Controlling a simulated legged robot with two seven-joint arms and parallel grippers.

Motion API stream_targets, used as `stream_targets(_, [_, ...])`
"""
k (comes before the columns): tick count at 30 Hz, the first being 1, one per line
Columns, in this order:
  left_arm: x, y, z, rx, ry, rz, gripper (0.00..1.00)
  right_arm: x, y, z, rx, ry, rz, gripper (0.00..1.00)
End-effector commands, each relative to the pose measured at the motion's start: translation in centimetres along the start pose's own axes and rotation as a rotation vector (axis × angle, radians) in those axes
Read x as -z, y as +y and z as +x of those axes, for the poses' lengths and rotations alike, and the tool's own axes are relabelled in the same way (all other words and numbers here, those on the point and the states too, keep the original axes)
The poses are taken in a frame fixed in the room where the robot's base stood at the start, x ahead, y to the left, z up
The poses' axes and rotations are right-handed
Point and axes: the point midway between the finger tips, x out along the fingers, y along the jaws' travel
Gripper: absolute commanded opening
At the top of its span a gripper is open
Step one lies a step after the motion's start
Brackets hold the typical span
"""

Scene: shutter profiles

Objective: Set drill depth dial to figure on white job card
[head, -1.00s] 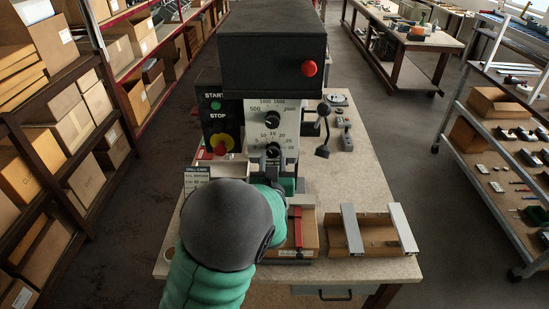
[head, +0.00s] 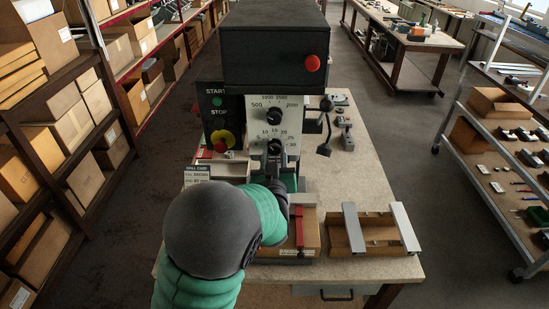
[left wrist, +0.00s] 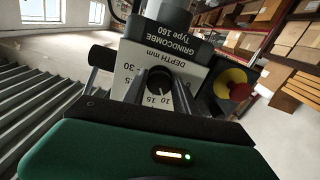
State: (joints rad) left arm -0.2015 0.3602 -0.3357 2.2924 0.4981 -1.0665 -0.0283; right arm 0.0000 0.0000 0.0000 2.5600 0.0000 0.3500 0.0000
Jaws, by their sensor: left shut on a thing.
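The depth dial (head: 275,147) is a black knob on the lower part of the drill's white scale plate (head: 291,131). My left gripper (head: 277,158) reaches up to it from below and is shut on it. In the left wrist view, the dial (left wrist: 160,77) sits between the fingers, under an upside-down "DEPTH mm" label; figures show around it, but the fingers hide part of the scale. I cannot tell the exact pointer setting. The white job card (head: 197,173) stands left of the drill; its print is too small to read surely. My right gripper is not in view.
A second dial (head: 274,117) sits just above. Left of it are a green start button, and a yellow and red stop button (head: 222,141). A red emergency button (head: 312,63) is on the drill head.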

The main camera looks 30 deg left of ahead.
Motion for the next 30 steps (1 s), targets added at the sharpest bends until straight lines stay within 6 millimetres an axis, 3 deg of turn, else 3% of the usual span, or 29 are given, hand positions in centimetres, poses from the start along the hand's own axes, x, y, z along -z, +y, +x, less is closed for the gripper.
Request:
stream_targets(6, [-0.6,-0.1,0.0,0.001,0.003,-0.139,0.0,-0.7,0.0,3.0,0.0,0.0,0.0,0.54])
stream_targets(15, [-0.4,-0.1,0.0,0.001,0.003,-0.319,0.0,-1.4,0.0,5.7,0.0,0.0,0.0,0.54])
stream_targets(30, [-0.1,0.0,0.0,0.001,-0.001,-0.405,0.0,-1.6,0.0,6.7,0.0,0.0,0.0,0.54])
